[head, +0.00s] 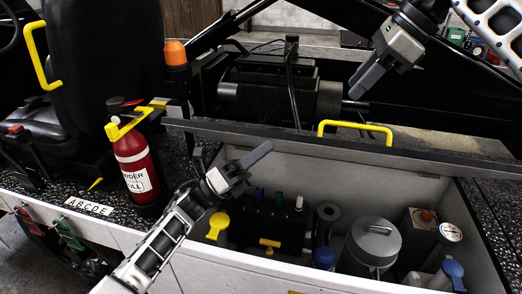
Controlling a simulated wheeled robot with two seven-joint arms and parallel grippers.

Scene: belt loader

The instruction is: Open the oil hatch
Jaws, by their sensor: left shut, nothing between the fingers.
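An open bay (340,164) in the front right of the loader shows pale inner walls and several parts inside. A yellow bar handle (355,126) stands on the far side, behind the dark upper edge of the bay. I cannot tell for sure which panel is the oil hatch. My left gripper (268,149) is shut and empty above the left end of the bay, apart from the handle. My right gripper (360,90) is above and just behind the yellow handle, apart from it. Its fingers overlap in this view, so their opening is unclear.
The bay holds a yellow cap (219,224), a black block (272,224), a grey canister (374,242) and a blue cap (453,269). A red extinguisher (136,165) and an orange beacon (176,54) stand left. A black seat (90,60) is at upper left.

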